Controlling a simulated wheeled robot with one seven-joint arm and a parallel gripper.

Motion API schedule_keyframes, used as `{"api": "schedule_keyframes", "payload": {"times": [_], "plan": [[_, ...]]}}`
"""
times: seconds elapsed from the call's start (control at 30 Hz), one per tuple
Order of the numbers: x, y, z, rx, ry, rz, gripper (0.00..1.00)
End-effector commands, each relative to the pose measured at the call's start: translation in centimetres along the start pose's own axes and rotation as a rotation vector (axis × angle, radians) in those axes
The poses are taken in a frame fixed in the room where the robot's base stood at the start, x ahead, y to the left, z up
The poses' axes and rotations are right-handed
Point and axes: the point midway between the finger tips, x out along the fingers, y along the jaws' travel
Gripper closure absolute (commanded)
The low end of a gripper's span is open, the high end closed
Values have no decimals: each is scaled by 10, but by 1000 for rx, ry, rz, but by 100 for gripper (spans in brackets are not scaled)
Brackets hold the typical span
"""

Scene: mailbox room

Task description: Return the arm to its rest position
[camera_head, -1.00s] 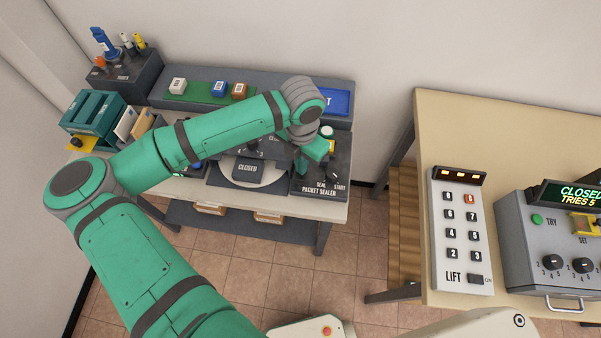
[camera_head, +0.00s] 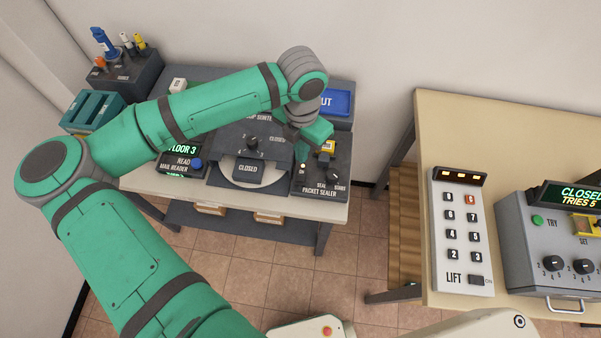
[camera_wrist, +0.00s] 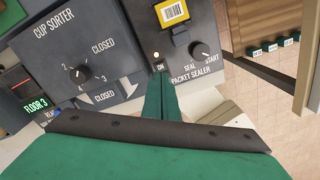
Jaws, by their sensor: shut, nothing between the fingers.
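My green arm reaches over the left table in the head view. My gripper (camera_head: 302,152) points down, just above the packet sealer (camera_head: 320,183). In the wrist view its green fingers (camera_wrist: 160,82) are together with nothing between them. The fingertips are close to the ON button and lit lamp of the packet sealer (camera_wrist: 182,48). I cannot tell whether they touch it.
The cup sorter (camera_head: 250,137), reading CLOSED, stands left of the sealer, with the mail reader (camera_head: 180,162) beside it. The right table (camera_head: 445,115) holds a lift keypad (camera_head: 462,230) and a grey device (camera_head: 560,262). Floor shows between the tables.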

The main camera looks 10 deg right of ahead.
Motion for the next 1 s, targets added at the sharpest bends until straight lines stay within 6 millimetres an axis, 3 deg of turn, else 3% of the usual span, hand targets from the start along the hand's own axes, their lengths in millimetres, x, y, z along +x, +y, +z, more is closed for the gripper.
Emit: {"api": "schedule_keyframes", "payload": {"times": [0.73,0.87,1.0], "plan": [[-5,-6,4,9,-6,-13,100],[-4,-38,18,38,-51,-104,100],[-12,-103,43,91,-147,-300,100]]}}
